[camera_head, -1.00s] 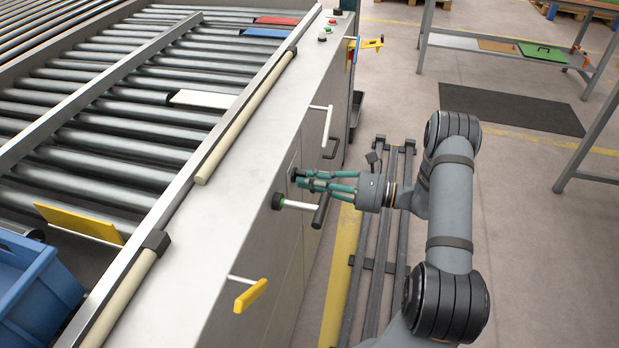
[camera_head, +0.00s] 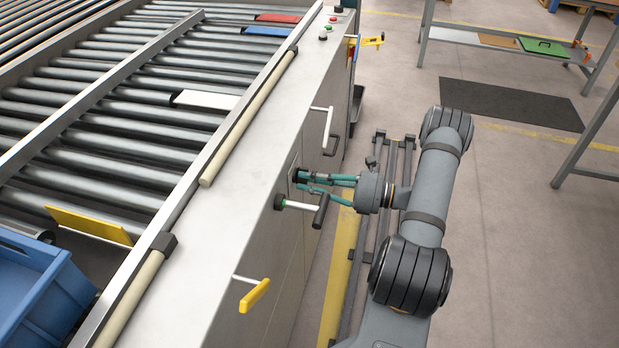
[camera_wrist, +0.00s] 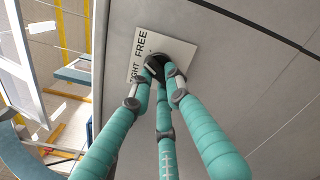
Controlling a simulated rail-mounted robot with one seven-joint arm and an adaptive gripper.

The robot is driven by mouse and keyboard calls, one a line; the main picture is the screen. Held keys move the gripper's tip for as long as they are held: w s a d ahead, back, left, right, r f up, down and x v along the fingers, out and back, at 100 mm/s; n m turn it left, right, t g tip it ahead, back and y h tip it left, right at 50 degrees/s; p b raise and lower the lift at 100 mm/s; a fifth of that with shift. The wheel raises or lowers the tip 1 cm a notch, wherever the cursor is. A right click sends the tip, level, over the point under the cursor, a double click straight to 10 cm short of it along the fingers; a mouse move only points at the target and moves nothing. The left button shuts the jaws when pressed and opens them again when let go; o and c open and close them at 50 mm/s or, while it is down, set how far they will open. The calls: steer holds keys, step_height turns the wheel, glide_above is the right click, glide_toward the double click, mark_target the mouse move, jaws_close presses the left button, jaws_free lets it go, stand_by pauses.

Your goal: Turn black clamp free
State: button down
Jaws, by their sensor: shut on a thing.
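The black clamp (camera_wrist: 154,66) is a small dark knob on the side face of the grey machine. It sits on a white label plate (camera_wrist: 170,46) reading "FREE" and "TIGHT". In the head view the clamp (camera_head: 298,174) shows as a dark spot on the machine's side. My gripper (camera_wrist: 160,76) has teal fingers, which are closed around the clamp and partly hide it. In the head view my gripper (camera_head: 304,181) reaches in from the right, with its fingertips at the clamp.
A white bar handle (camera_head: 326,128) is above, a yellow handle (camera_head: 254,295) below. A roller conveyor (camera_head: 110,130) lies left.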

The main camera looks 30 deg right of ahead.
steer(key=shift+r+m+p, duration=0.1)
steer(key=shift+m+p, duration=0.25)
steer(key=shift+m, duration=0.95)
steer(key=c, duration=1.7)
jaws_free()
steer(key=shift+o, duration=0.2)
steer(key=v, duration=1.2)
steer(key=shift+s, duration=0.1)
